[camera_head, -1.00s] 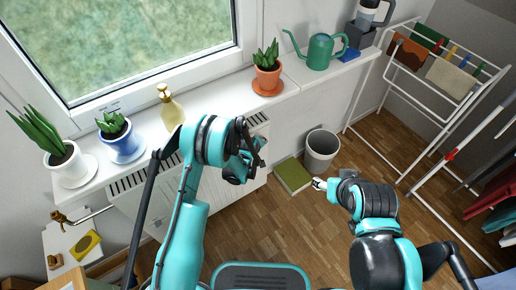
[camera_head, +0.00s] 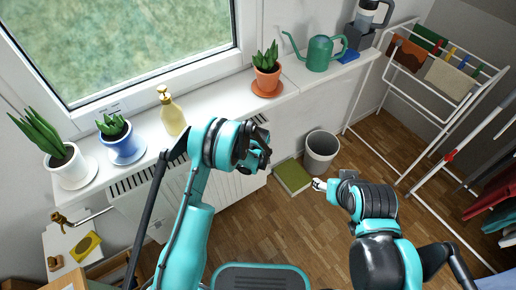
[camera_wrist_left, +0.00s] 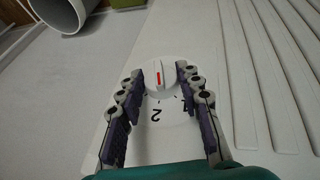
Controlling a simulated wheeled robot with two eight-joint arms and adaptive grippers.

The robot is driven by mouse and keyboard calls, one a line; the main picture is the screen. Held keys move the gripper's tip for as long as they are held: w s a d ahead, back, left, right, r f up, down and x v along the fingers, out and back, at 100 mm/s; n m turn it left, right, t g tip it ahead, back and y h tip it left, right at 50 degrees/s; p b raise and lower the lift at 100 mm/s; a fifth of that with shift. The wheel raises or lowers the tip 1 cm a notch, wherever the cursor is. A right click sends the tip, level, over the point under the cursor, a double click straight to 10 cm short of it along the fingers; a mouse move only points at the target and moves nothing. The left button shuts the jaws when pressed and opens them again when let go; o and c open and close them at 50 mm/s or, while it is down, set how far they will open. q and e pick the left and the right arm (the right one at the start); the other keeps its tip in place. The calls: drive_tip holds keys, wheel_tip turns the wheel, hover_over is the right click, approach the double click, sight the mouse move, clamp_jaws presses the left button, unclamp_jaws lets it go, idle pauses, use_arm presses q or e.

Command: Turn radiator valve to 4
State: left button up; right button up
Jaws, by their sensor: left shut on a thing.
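The radiator valve is a white round knob (camera_wrist_left: 159,76) with a red pointer mark, seen in the left wrist view. It sits on a white plate with dark digits. A 2 reads upside down below the knob; another digit beside it is partly hidden by the right-hand finger. My left gripper (camera_wrist_left: 160,82) is shut on the knob, one finger on each side. In the head view my left gripper (camera_head: 262,150) is at the right end of the white radiator (camera_head: 160,210), and my arm hides the knob there. My right gripper (camera_head: 318,184) hangs over the floor, away from the radiator.
The sill above holds a yellow soap bottle (camera_head: 171,115), potted plants and a green watering can (camera_head: 320,53). A grey bin (camera_head: 320,152) and a green box (camera_head: 293,177) stand on the floor nearby. A drying rack (camera_head: 440,75) is at right.

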use_arm(q)
drive_tip(key=shift+w+d+m+g+y, duration=0.1)
drive_tip(key=shift+d+m+g+y, duration=0.1)
drive_tip(key=shift+g+y, duration=0.5)
drive_tip(key=shift+w+d+m+g+y, duration=0.1)
drive_tip(key=shift+m+g+y, duration=0.1)
drive_tip(key=shift+g+y, duration=0.5)
drive_tip(key=shift+y, duration=0.3)
drive_tip(key=o, duration=1.1)
drive_tip(key=shift+o, duration=0.2)
drive_tip(key=shift+r, duration=0.1)
drive_tip(key=v, duration=1.1)
drive_tip(key=shift+s+r, duration=0.3)
drive_tip(key=shift+d, duration=0.1)
